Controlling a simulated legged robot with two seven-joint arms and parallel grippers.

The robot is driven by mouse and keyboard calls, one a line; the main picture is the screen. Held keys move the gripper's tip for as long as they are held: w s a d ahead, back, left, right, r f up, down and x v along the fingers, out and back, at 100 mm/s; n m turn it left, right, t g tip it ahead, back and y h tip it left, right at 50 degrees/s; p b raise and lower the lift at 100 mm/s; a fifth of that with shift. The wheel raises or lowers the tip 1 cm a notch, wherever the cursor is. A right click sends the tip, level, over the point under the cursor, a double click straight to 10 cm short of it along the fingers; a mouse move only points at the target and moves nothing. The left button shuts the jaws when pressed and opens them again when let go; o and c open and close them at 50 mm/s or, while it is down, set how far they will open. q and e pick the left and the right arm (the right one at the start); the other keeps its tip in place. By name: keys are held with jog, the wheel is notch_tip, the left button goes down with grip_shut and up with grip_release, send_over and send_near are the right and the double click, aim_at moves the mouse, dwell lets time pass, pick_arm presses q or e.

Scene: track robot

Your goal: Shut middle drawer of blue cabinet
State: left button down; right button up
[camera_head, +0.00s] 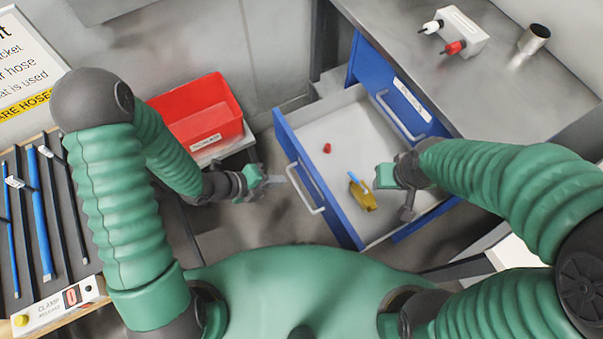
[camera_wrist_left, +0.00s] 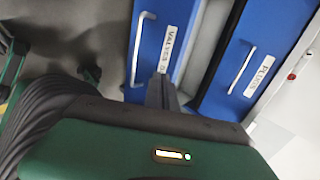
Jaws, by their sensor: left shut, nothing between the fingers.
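The blue cabinet (camera_head: 370,65) stands under a grey worktop. One drawer (camera_head: 345,118) is pulled well out, below a closed-looking labelled front; its blue front (camera_head: 330,208) has a pale handle (camera_head: 305,188). It also shows in the left wrist view (camera_wrist_left: 150,60), labelled "VALVES", beside a "PLUGS" front (camera_wrist_left: 265,60). My left gripper (camera_head: 274,180) is shut and empty, just outside the open drawer's front near its handle. Its dark fingers (camera_wrist_left: 162,92) point at that front; contact cannot be told. My right gripper (camera_head: 404,190) hangs over the drawer's right part; its jaws are unclear.
Inside the drawer lie a small red piece (camera_head: 326,148) and a yellow item (camera_head: 363,197) with a blue part. A red bin (camera_head: 200,112) stands left of the cabinet. A rack of blue and dark rods (camera_head: 42,220) is at far left. The worktop (camera_head: 490,85) holds several small items.

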aim_at(310, 173)
pick_arm(q)
jog(key=w+d+f, duration=0.1)
jog(key=d, duration=0.1)
jog(key=w+d+f, duration=0.1)
jog(key=d, duration=0.1)
jog(key=w+d+f, duration=0.1)
jog(key=d, duration=0.1)
jog(key=shift+w+f+b, duration=0.25)
jog(key=shift+f+b, duration=0.1)
jog(key=shift+w+d, duration=0.2)
jog(key=shift+d, duration=0.2)
pick_arm(e)
jog(key=shift+f, duration=0.5)
